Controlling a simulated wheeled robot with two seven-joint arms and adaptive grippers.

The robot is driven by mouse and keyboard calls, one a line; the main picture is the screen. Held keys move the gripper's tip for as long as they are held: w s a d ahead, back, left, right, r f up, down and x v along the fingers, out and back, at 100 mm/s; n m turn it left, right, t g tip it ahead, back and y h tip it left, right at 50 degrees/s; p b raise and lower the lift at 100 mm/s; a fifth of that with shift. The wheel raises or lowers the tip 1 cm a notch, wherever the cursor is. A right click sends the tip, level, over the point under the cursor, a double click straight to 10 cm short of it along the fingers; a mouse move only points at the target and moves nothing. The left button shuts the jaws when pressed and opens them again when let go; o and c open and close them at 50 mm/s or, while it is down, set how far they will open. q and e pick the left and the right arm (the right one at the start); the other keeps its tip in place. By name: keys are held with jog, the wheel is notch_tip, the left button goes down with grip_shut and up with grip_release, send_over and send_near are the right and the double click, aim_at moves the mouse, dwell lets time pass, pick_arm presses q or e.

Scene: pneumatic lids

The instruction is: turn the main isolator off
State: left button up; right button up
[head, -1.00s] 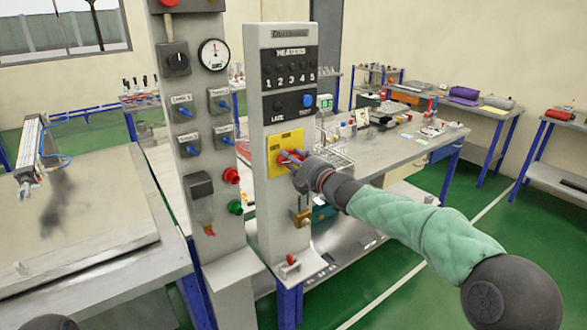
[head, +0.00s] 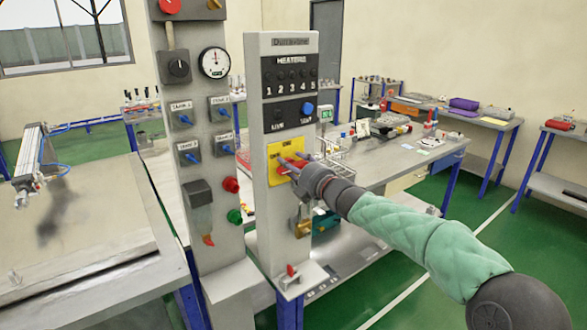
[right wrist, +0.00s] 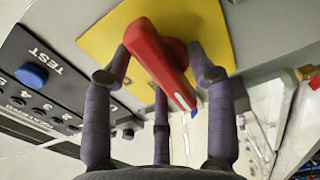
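The main isolator is a red handle (right wrist: 157,62) on a yellow plate (right wrist: 97,42), low on the grey panel. In the head view the yellow plate (head: 272,164) shows, and the red handle (head: 291,164) is partly covered by my fingers. My right gripper (head: 295,168) is at the handle. In the right wrist view its fingers (right wrist: 160,68) are spread on both sides of the handle, with a third finger below. The left fingertip is very close to the handle; I cannot tell whether it touches. The handle slants across the plate. My left gripper is not in view.
A brass padlock (head: 301,226) hangs below the plate. Heater switches and a blue test button (head: 308,109) sit above it. A neighbouring column (head: 205,120) carries a gauge, blue tank valves and red and green buttons. A bench (head: 400,160) stands behind.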

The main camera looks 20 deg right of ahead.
dwell(0.4)
jog(key=shift+s+d, duration=0.1)
jog(key=shift+s, duration=0.2)
jog(key=v, duration=1.1)
jog(key=shift+s, duration=0.25)
jog(key=shift+d, duration=0.1)
